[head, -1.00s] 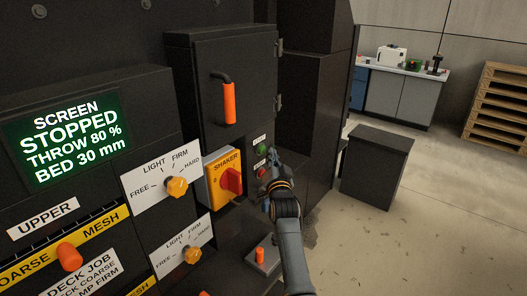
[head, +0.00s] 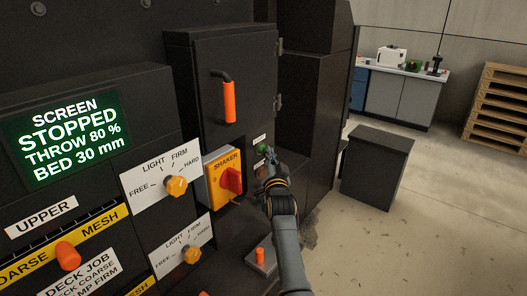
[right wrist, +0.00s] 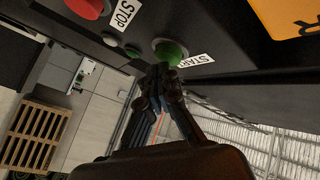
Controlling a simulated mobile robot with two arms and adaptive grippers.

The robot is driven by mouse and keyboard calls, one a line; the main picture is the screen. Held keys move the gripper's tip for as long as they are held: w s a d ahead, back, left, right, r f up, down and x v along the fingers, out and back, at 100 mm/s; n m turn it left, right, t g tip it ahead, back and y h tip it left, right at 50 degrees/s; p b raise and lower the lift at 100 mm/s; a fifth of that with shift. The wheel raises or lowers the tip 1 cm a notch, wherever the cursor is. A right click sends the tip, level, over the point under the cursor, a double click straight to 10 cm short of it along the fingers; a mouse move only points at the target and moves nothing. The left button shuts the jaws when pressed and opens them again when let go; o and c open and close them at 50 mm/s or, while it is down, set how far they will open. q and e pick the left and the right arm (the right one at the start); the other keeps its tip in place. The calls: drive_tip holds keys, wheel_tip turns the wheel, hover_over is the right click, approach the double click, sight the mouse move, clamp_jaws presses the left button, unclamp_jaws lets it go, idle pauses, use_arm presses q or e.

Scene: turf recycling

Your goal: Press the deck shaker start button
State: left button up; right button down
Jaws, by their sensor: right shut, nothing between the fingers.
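The green start button (head: 262,149) sits on the dark panel right of the shaker switch; in the right wrist view the green button (right wrist: 170,50) stands beside its START label (right wrist: 196,60). My right gripper (head: 267,158) is shut and empty, its fingertips (right wrist: 162,72) at the lower edge of the green button. I cannot tell whether they touch it. The red stop button (right wrist: 86,8) with its STOP label (right wrist: 122,14) shows in the wrist view; my gripper hides it in the head view. The screen (head: 68,138) reads STOPPED. My left gripper is not in view.
The yellow shaker switch (head: 214,184) with a red knob (head: 231,180) is just left of my gripper. An orange door handle (head: 229,102) stands out above. A dark box (head: 377,168) stands on the floor to the right; open floor lies beyond.

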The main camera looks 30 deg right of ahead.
drive_tip(key=shift+w+a, duration=0.15)
drive_tip(key=shift+w, duration=0.2)
idle(0.3)
drive_tip(key=shift+s, duration=0.1)
idle(0.3)
drive_tip(key=shift+s+d+p, duration=0.3)
drive_tip(key=shift+s+p, duration=0.15)
drive_tip(key=shift+s, duration=0.25)
drive_tip(key=s+p, duration=0.1)
drive_tip(key=s+d+p, duration=0.1)
drive_tip(key=s, duration=0.1)
drive_tip(key=s+d+p, duration=0.1)
drive_tip(key=shift+s, duration=0.35)
idle(0.6)
